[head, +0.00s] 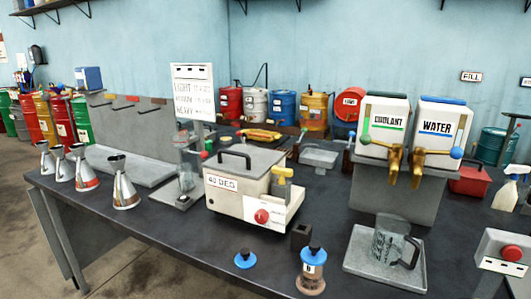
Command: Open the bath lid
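The bath (222,203) is a cream box labelled "40 DEG" near the middle of the dark workbench. Its flat grey lid (262,160) lies on top and looks closed. A black arched handle (235,156) stands on the lid. A red knob (262,216) is on the front of the bath, and a yellow T-shaped handle (283,172) rises at its right side. What is inside the bath is hidden. Neither of my grippers shows in the head view.
Metal funnels (123,190) stand at the left. A glass jug (388,243) sits on a grey tray (362,268) at the right, below the coolant (383,128) and water (438,128) dispensers. A blue-capped jar (312,275) stands in front.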

